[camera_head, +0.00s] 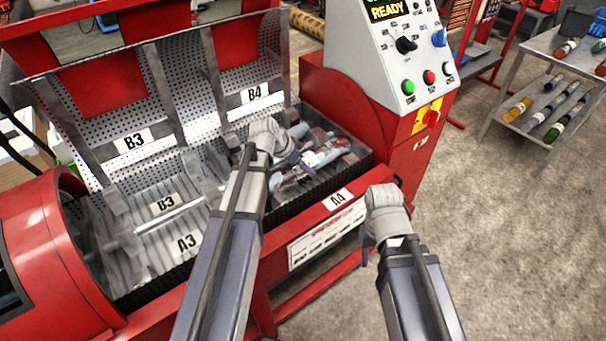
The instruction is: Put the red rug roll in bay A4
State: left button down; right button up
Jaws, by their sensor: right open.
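The bay marked A4 (337,199) is at the right front of the red machine, its label on the front rim. A jumble of reddish, white and bluish things (322,157) lies in it; I cannot tell whether a red rug roll is among them. A roll with a red end (566,48) lies on the cart at the upper right. My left gripper (290,160) is over the A4 and B4 side, mostly hidden by its own wrist; its jaws cannot be read. My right gripper (368,250) is open, just outside the front rim near the A4 label, and looks empty.
Upright dividers separate the bays. A control panel (408,75) reading READY stands at the right back. A metal cart (500,128) holds several rolls. Floor at right is clear.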

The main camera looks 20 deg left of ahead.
aim_at(303, 171)
pick_arm(q)
jog(key=shift+f+b, duration=1.15)
jog(key=shift+f, duration=0.4)
jog(key=shift+f, duration=0.15)
grip_release()
